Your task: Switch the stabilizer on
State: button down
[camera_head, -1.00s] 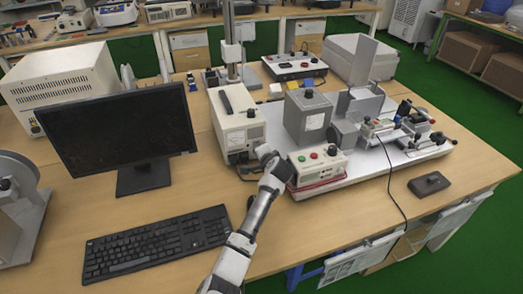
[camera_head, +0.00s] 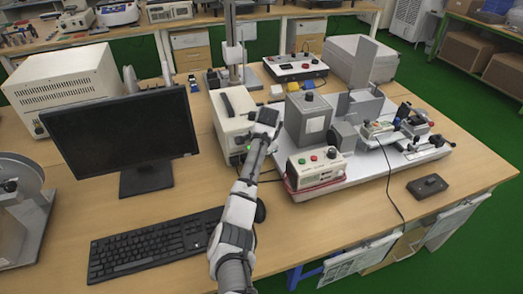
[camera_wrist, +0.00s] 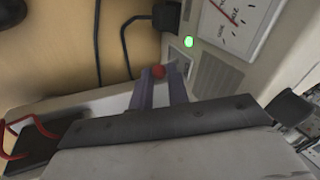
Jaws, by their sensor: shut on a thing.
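The stabilizer (camera_head: 234,112) is a cream box with a dark handle on top, standing on the table beside the monitor. In the wrist view its front panel shows a dial gauge (camera_wrist: 232,22), a lit green lamp (camera_wrist: 188,41) and a vent grille (camera_wrist: 215,80). My gripper (camera_head: 264,122) is at the stabilizer's front face and hides part of it. In the wrist view the two fingers of my gripper (camera_wrist: 159,80) have a small red round part (camera_wrist: 158,71) between their tips, close to the panel. They are shut on it; its exact shape is partly hidden.
A control box (camera_head: 316,165) with red and green buttons and a grey block (camera_head: 307,120) stand just to the right on a white base plate. A monitor (camera_head: 120,125) and keyboard (camera_head: 150,245) lie to the left. Dark cables (camera_wrist: 125,45) run near my fingers.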

jog(key=shift+f, duration=0.1)
dwell(0.3)
jog(key=c, duration=1.3)
grip_release()
jog(key=shift+c, duration=0.2)
jog(key=b+v, duration=0.4)
jog(key=v, duration=1)
jog(key=shift+w, duration=0.1)
